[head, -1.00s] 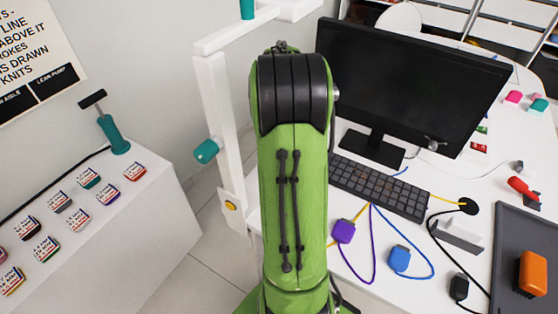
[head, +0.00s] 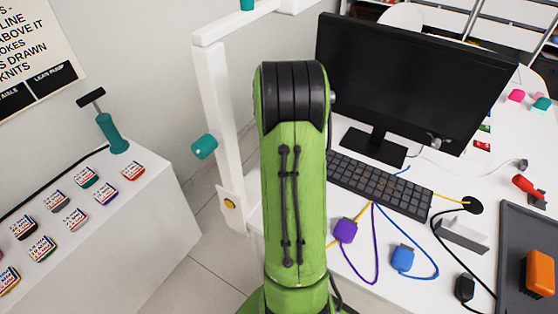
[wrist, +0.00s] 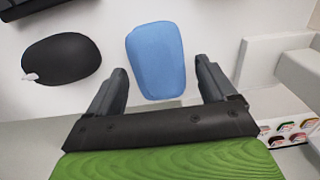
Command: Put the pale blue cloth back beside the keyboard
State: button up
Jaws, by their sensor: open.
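The pale blue cloth (wrist: 156,60) shows in the wrist view as a flat, rounded blue piece on the white desk, its lower end near the desk's edge. My gripper (wrist: 161,72) is open, with one finger on each side of the cloth's lower part. Neither finger visibly grips it, and I cannot tell how high they are above it. The dark keyboard (head: 380,185) lies on the desk below the monitor in the head view. A dark corner at the wrist view's top left may be part of it. My arm hides my gripper and the cloth in the head view.
A black oval object (wrist: 62,60) lies left of the cloth. The monitor (head: 410,80) stands behind the keyboard. Purple (head: 346,230) and blue (head: 402,257) corded blocks lie in front of it. A white post (head: 215,120) rises left of my arm. A grey tray (head: 515,285) is at right.

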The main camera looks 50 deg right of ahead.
notch_tip(320, 180, up, 8)
jog(key=shift+f+p, duration=0.2)
jog(key=shift+p, duration=0.75)
jog(key=shift+f, duration=0.1)
